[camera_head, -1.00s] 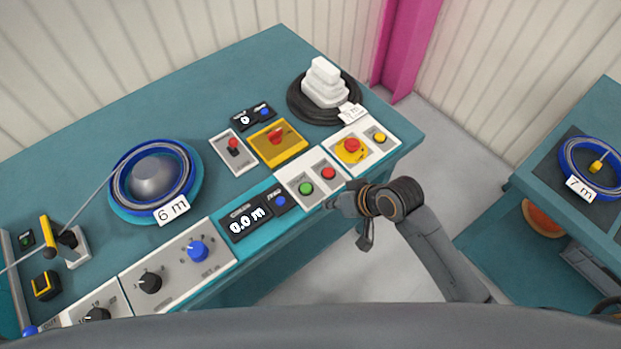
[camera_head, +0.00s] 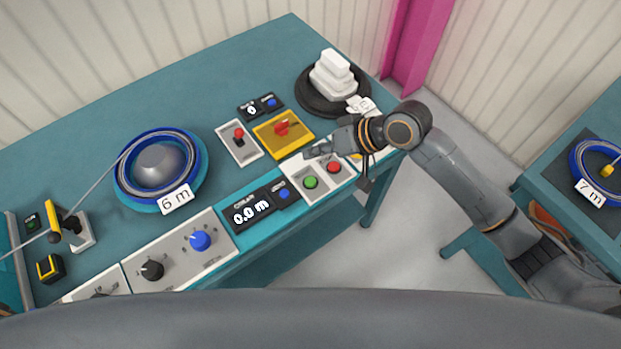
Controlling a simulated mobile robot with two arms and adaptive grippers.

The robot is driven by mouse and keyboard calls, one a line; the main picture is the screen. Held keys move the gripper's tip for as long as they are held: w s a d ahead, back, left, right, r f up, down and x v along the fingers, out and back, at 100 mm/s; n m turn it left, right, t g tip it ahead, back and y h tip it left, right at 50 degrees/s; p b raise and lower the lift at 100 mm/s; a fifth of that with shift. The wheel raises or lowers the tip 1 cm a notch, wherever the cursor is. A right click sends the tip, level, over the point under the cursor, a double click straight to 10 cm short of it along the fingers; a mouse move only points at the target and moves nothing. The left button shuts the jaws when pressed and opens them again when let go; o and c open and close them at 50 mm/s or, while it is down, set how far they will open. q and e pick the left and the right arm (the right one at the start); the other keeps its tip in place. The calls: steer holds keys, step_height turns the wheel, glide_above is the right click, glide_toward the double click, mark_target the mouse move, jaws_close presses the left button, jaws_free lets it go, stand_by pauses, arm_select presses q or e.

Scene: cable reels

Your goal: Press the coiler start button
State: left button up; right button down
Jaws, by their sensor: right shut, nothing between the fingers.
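A light panel near the table's front edge carries a green button (camera_head: 310,182) and a red button (camera_head: 334,167). Which one is the coiler start button I cannot read. My right gripper (camera_head: 308,154) is shut and empty. Its arm reaches in from the right, and the fingertips are over the panel's back edge, just behind the green button in the picture. Both buttons show uncovered. My arm hides most of the emergency-stop panel to the right. A display (camera_head: 251,209) beside the panel reads 0.0 m. My left gripper is out of view.
A yellow box with a red switch (camera_head: 283,134) and a red-tipped toggle switch (camera_head: 239,144) stand close behind. A blue cable reel tagged 6 m (camera_head: 160,174) is at left. A black coil (camera_head: 325,101) with white blocks is at the back right. Knobs (camera_head: 200,240) line the front.

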steer(key=b, duration=0.8)
glide_above(314, 181)
step_height(314, 181, down, 7)
steer(key=shift+r, duration=0.1)
steer(key=shift+f, duration=1)
steer(key=shift+f, duration=0.1)
steer(key=shift+f, duration=0.3)
